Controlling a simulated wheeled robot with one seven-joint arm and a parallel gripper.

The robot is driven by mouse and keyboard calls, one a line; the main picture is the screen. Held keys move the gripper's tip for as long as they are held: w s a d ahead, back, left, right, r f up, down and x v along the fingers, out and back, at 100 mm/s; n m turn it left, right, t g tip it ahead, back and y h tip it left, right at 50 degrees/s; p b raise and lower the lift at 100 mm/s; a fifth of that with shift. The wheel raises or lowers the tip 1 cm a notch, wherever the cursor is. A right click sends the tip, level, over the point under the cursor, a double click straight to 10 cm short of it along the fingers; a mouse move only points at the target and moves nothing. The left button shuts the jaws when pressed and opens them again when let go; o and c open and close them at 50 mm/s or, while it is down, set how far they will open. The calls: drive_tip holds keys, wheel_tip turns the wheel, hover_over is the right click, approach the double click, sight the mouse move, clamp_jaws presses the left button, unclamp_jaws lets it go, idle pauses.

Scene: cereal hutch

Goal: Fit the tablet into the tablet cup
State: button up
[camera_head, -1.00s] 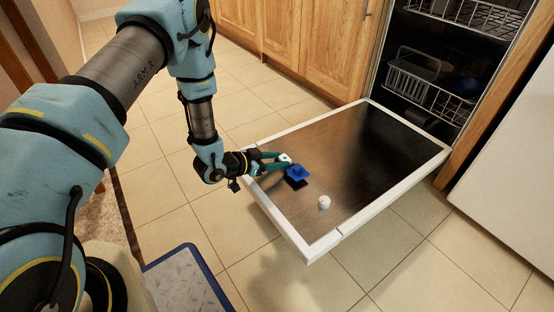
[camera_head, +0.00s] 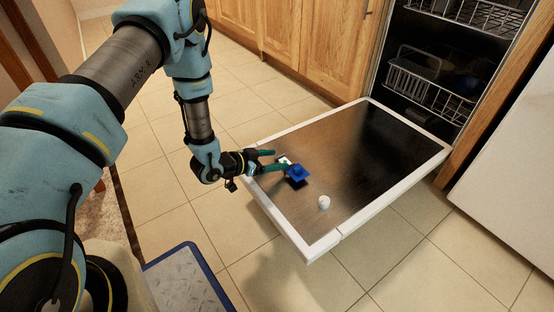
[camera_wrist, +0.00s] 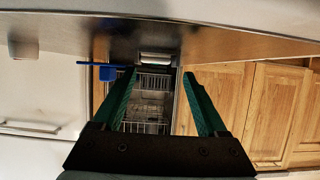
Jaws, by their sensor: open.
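My gripper (camera_head: 281,159) is open over the lowered dishwasher door, its two green fingers spread apart. A small pale block (camera_head: 285,160), which looks like the tablet, lies between or just beyond the fingertips. In the wrist view it is a grey-white block (camera_wrist: 156,58) ahead of the gap, apart from both fingers. The blue piece with a flat square plate (camera_head: 299,172), probably the tablet cup, is beside the nearer finger, with a dark patch by it. In the wrist view the blue piece (camera_wrist: 106,73) is left of the fingers. Whether the block touches the cup is unclear.
A white round piece (camera_head: 324,202) stands on the door (camera_head: 345,165) near its front edge. The door has a raised white rim. Wire racks (camera_head: 425,95) are inside the dishwasher. Wooden cabinets (camera_head: 315,45) stand behind; the far right of the door is clear.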

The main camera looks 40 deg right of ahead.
drive_tip(key=p+v, duration=0.1)
drive_tip(key=v, duration=0.4)
drive_tip(key=p+v, duration=0.2)
drive_tip(key=v, duration=0.3)
drive_tip(key=shift+s, duration=0.2)
idle(0.4)
